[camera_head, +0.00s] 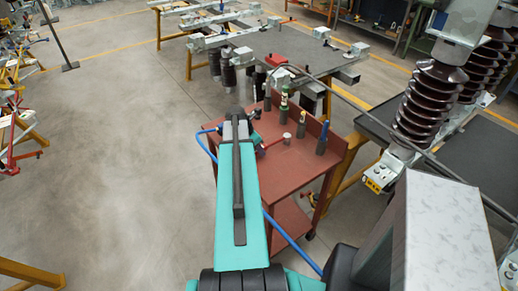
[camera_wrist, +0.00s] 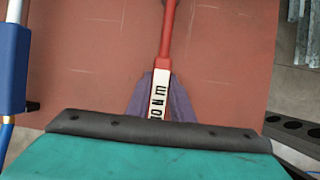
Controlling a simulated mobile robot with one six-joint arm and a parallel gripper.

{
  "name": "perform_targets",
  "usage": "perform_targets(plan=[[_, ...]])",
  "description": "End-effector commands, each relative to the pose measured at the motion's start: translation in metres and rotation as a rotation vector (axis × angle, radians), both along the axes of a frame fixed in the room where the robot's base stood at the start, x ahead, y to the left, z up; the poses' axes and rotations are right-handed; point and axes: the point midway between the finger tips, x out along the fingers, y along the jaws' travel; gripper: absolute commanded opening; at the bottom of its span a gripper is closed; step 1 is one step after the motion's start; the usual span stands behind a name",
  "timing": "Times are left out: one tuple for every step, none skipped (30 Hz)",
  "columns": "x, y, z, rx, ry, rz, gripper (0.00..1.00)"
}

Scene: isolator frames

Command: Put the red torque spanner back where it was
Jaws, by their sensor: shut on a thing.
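The red torque spanner (camera_wrist: 168,40) shows in the wrist view as a red shaft with a white lettered section. It runs from the top edge down to my gripper (camera_wrist: 161,97). My gripper's two purplish fingers are shut on it, one on each side of the white section. The spanner's lower end is hidden behind my wrist. The red trolley top (camera_wrist: 75,60) lies behind it; I cannot tell whether the spanner touches it. In the head view my teal arm reaches over the trolley (camera_head: 285,170) and hides most of the gripper and the spanner.
Several upright tools stand at the trolley's back and right, including a blue-topped one (camera_head: 322,138). A dark holder with round holes (camera_wrist: 292,128) is at the wrist view's right edge. A large brown insulator (camera_head: 425,108) stands right of the trolley.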

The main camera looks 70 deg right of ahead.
Motion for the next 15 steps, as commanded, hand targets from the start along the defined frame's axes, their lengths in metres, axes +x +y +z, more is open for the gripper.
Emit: perform_targets(plan=[[0.0, 0.0, -0.0007, 0.0, 0.0, 0.0, 0.24], [0.0, 0.0, -0.0005, 0.0, 0.0, 0.0, 0.29], [0.0, 0.0, -0.0004, 0.0, 0.0, 0.0, 0.35], [0.0, 0.0, -0.0004, 0.0, 0.0, 0.0, 0.39], [0.0, -0.0001, -0.0004, 0.0, 0.0, 0.0, 0.39], [0.0, 0.0, -0.0003, 0.0, 0.0, 0.0, 0.39], [0.0, 0.0, -0.0003, 0.0, 0.0, 0.0, 0.39], [0.0, 0.0, -0.0003, 0.0, 0.0, 0.0, 0.39], [0.0, 0.0, -0.0003, 0.0, 0.0, 0.0, 0.39], [0.0001, -0.0001, -0.0003, 0.0, 0.0, 0.0, 0.39], [0.0001, -0.0001, -0.0003, 0.0, 0.0, 0.0, 0.39], [0.0, 0.0, -0.0001, 0.0, 0.0, 0.0, 0.39], [0.0001, -0.0001, 0.0001, 0.0, 0.0, 0.0, 0.39], [0.0, -0.0001, 0.0006, 0.0, 0.0, 0.0, 0.39], [0.0, -0.0001, 0.0016, 0.0, 0.0, 0.0, 0.39]])
